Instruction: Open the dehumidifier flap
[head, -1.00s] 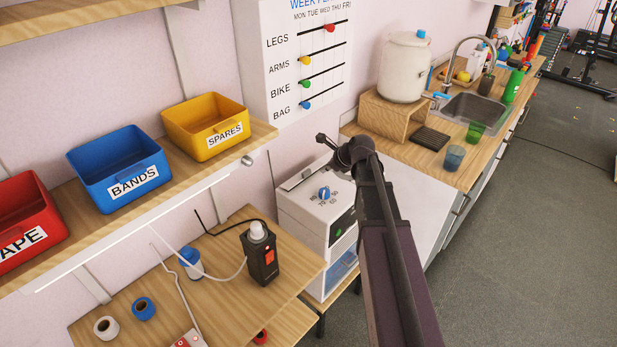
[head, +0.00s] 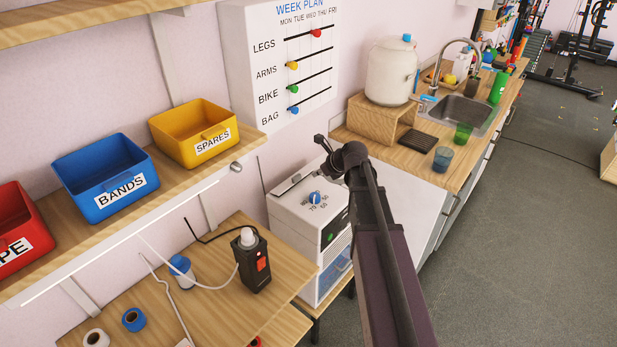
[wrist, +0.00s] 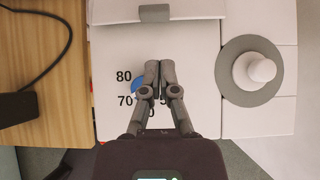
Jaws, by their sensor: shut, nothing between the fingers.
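The white dehumidifier (head: 285,217) stands beside the wooden table, with a blue dial (head: 315,198) on its top. Its flap (head: 292,181) is a pale panel at the back of the top and looks closed. In the wrist view the flap (wrist: 190,9) lies along the upper edge, with a grey-green tab (wrist: 154,13) on its near edge. My gripper (wrist: 159,66) is shut and empty, over the top between the dial (wrist: 137,86) and the flap. Its fingertips appear short of the tab; their height is unclear. In the head view my arm hides part of the dehumidifier's right side.
A wooden table (head: 215,310) with a black device (head: 252,265) and cable is at left. A shelf with bins (head: 105,178) hangs above it. A white jug (head: 391,75) on a wooden stand is behind right. A grey disc with a white knob (wrist: 262,70) is right of my gripper.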

